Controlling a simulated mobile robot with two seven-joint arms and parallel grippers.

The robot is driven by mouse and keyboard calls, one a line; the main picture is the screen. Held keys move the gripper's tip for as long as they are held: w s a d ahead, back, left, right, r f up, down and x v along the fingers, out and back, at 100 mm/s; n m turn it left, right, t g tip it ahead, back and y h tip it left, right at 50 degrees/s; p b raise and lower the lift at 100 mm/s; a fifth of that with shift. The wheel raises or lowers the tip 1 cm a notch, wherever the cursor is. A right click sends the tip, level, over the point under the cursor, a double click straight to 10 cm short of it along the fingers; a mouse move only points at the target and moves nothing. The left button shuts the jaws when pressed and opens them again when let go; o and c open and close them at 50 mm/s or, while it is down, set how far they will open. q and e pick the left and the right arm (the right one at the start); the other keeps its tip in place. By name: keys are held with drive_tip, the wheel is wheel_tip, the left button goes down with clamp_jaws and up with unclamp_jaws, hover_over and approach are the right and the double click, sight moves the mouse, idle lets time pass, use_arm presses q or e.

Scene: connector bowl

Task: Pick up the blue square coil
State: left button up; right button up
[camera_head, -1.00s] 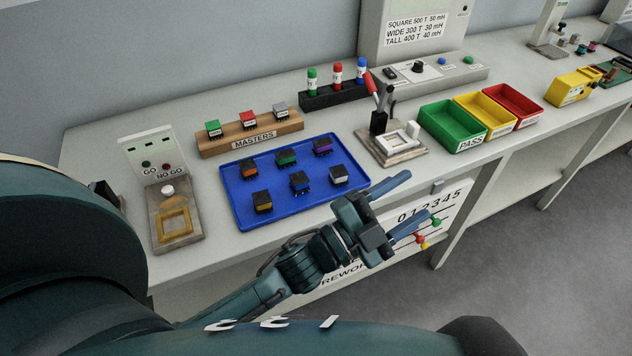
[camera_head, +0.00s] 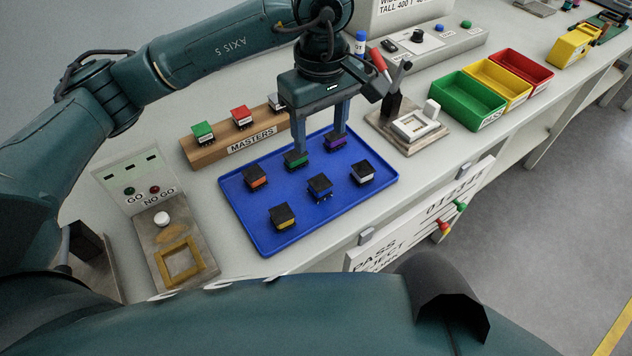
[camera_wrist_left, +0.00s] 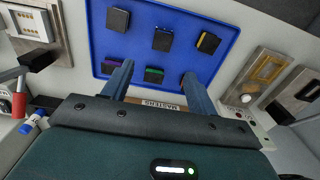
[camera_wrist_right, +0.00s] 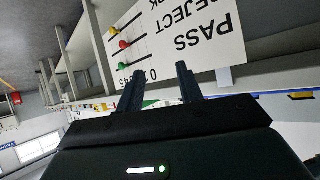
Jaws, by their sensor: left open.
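The blue square coil (camera_head: 319,187) is a small black-topped block with a bit of blue at its side. It sits in the front row of the blue tray (camera_head: 262,244), in the middle; it also shows in the left wrist view (camera_wrist_left: 162,39). My left gripper (camera_head: 319,142) is open, pointing down over the tray's back row, behind the blue coil. In the left wrist view the green coil (camera_wrist_left: 153,74) shows between its fingers, and nothing is held. My right gripper (camera_wrist_right: 158,72) is open and empty in its own wrist view, and out of the head view.
The orange (camera_head: 256,178), purple (camera_head: 335,141), yellow (camera_head: 282,216) and white (camera_head: 362,174) coils share the tray. The wooden masters block (camera_head: 250,143) stands behind it. A fixture with a red-handled lever (camera_head: 377,60) stands at right, the go/no-go gauge (camera_head: 140,190) at left.

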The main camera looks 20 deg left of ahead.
use_arm(q)
drive_tip(key=p, duration=0.1)
hover_over(320, 182)
drive_tip(key=f, duration=0.7)
drive_tip(key=shift+w+a+f, duration=0.1)
drive_tip(key=shift+w, duration=0.1)
drive_tip(key=f+p, duration=0.1)
drive_tip(key=f, duration=0.4)
drive_tip(key=shift+s, duration=0.2)
drive_tip(key=c, duration=1.1)
